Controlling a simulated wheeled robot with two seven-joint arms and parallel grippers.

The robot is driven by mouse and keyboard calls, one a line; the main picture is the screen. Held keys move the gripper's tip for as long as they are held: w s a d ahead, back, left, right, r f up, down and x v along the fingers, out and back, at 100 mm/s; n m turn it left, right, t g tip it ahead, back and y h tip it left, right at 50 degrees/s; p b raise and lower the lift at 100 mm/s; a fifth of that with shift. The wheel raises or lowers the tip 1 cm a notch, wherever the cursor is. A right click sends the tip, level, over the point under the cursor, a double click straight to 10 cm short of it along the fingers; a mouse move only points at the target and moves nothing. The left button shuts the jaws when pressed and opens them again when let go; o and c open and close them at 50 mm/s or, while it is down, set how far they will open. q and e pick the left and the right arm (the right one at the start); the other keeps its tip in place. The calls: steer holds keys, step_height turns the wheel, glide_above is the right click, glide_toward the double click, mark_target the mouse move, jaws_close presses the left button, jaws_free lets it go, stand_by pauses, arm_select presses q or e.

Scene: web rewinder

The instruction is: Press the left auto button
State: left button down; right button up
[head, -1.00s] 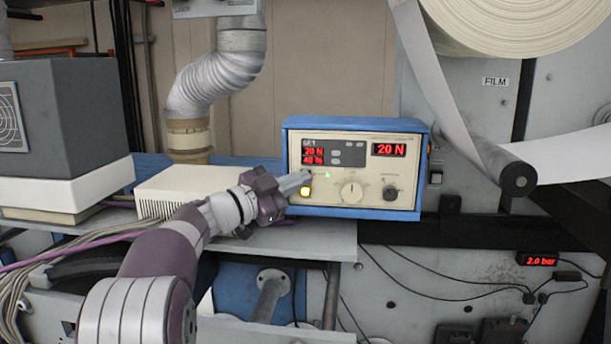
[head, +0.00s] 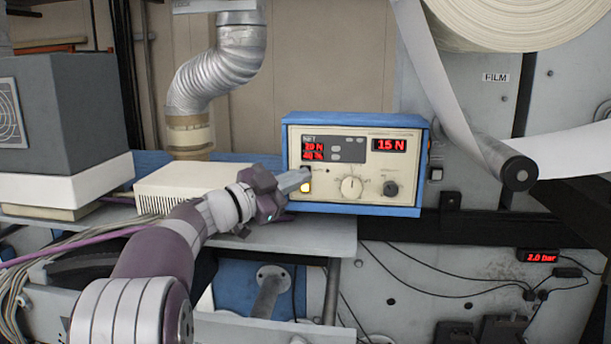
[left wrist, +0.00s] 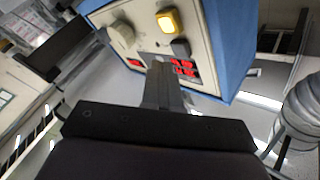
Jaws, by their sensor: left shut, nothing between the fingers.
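The blue-framed control box (head: 422,170) stands on the shelf with its cream front facing me. A lit yellow button (head: 305,187) sits at the lower left of its front, with a dark square button (head: 305,170) just above it. Both also show in the left wrist view, the yellow button (left wrist: 167,21) and the dark button (left wrist: 181,47). The labels are too small to read, so I cannot tell which is the auto button. My left gripper (head: 306,176) is shut and empty, its tips close to these buttons. Contact cannot be told. My right gripper is out of view.
The front also has a pale dial (head: 351,187), a dark knob (head: 390,188) and a red display (head: 389,145) reading 15 N. A low cream box (head: 180,185) stands left of the control box. A film roller (head: 517,172) is at the right.

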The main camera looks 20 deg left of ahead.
arm_select(q)
steer(key=s+d+b, duration=0.1)
steer(key=s+b, duration=0.2)
steer(key=s, duration=0.3)
steer(key=shift+d, duration=0.25)
steer(key=shift+w, duration=0.1)
stand_by(1.9)
